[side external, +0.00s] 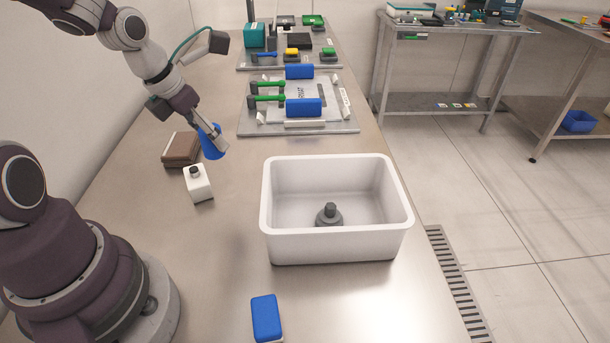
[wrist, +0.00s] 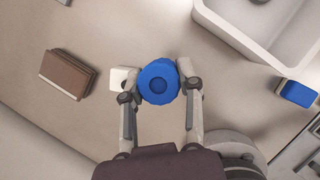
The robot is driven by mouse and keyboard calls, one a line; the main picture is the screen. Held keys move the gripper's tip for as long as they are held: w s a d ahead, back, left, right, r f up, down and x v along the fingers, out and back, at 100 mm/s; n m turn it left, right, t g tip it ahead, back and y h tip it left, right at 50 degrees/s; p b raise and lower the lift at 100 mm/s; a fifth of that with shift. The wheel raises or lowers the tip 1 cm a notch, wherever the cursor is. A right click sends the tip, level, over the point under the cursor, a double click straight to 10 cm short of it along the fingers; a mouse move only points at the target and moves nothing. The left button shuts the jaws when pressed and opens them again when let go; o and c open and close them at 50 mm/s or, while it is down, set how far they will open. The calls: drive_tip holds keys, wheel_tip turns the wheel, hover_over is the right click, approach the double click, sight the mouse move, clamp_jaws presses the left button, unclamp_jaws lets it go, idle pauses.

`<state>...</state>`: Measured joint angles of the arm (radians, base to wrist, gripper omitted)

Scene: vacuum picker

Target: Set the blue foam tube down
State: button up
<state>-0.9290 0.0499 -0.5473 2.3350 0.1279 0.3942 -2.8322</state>
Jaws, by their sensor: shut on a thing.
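The blue foam tube (side external: 211,144) is held between the fingers of my gripper (side external: 216,138), over the left part of the steel table. In the wrist view the blue foam tube (wrist: 157,97) shows end-on as a round blue shape with a darker round centre. The two fingers of my gripper (wrist: 160,88) are shut on its sides. The tube is close to the tabletop, between the brown block and the white tub; I cannot tell whether its lower end touches the table.
A brown block (side external: 182,148) lies to the left, and a small white bottle (side external: 199,184) stands close by. A white tub (side external: 335,245) with a grey part (side external: 329,215) inside is to the right. A blue block (side external: 266,318) lies in front. A tray (side external: 297,127) holds parts behind.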

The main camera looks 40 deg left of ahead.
sight(211, 157)
wheel_tip(211, 157, down, 6)
drive_tip(key=shift+d+r, duration=0.1)
drive_tip(key=shift+r, duration=0.1)
drive_tip(key=shift+w+f, duration=0.15)
drive_tip(key=shift+f, duration=0.05)
drive_tip(key=w+a, duration=0.1)
drive_tip(key=w, duration=0.4)
drive_tip(key=w+a+f, duration=0.1)
drive_tip(key=w, duration=0.4)
drive_tip(key=w+a, duration=0.2)
drive_tip(key=w, duration=0.3)
drive_tip(key=shift+w+f, duration=0.15)
drive_tip(key=shift+f, duration=0.2)
drive_tip(key=shift+a+f, duration=0.1)
drive_tip(key=shift+f, duration=1.6)
drive_tip(key=shift+f, duration=0.1)
drive_tip(key=o, duration=0.9)
drive_tip(key=shift+o, duration=0.2)
